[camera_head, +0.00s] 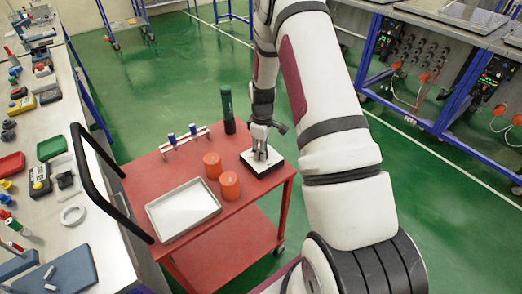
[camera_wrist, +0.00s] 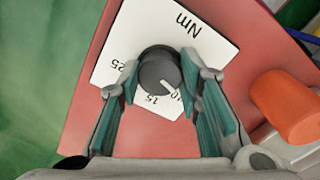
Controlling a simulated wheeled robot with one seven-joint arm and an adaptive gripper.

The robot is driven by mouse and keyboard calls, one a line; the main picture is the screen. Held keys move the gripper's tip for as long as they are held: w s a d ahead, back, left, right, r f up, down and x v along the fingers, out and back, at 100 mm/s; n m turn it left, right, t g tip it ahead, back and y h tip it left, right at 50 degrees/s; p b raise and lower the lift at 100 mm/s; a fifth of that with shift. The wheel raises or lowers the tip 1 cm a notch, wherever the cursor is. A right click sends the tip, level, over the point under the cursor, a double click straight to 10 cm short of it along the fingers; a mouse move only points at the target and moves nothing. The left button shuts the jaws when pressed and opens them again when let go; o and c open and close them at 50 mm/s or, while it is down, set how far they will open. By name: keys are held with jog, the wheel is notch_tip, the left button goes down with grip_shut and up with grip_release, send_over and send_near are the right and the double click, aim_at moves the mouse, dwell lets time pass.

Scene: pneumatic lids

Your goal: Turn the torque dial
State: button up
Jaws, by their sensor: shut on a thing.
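The torque dial is a dark grey round knob (camera_wrist: 158,72) on a white scale plate (camera_wrist: 127,38) marked Nm, with 25, 15 and a partly hidden 10 legible. The knob's white pointer line faces the lower right in the wrist view, toward the 10. My gripper (camera_wrist: 161,78) has its teal-padded fingers on either side of the knob and is shut on it. In the head view my gripper (camera_head: 260,153) points down over the dial's white-topped box (camera_head: 277,160), and the knob is hidden there.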

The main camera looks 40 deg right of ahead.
jog(key=m+b, duration=0.2)
jog(key=m, duration=0.5)
jog(key=m+b, duration=0.2)
jog(key=m, duration=0.4)
jog(key=shift+m, duration=0.4)
jog(key=m+b, duration=0.1)
jog(key=m, duration=0.2)
jog(key=shift+m, duration=0.3)
jog(key=m+b, duration=0.1)
jog(key=m, duration=0.2)
jog(key=shift+m, duration=0.3)
jog(key=m+b, duration=0.1)
jog(key=m, duration=0.5)
jog(key=o, duration=1.1)
jog(key=shift+o, duration=0.2)
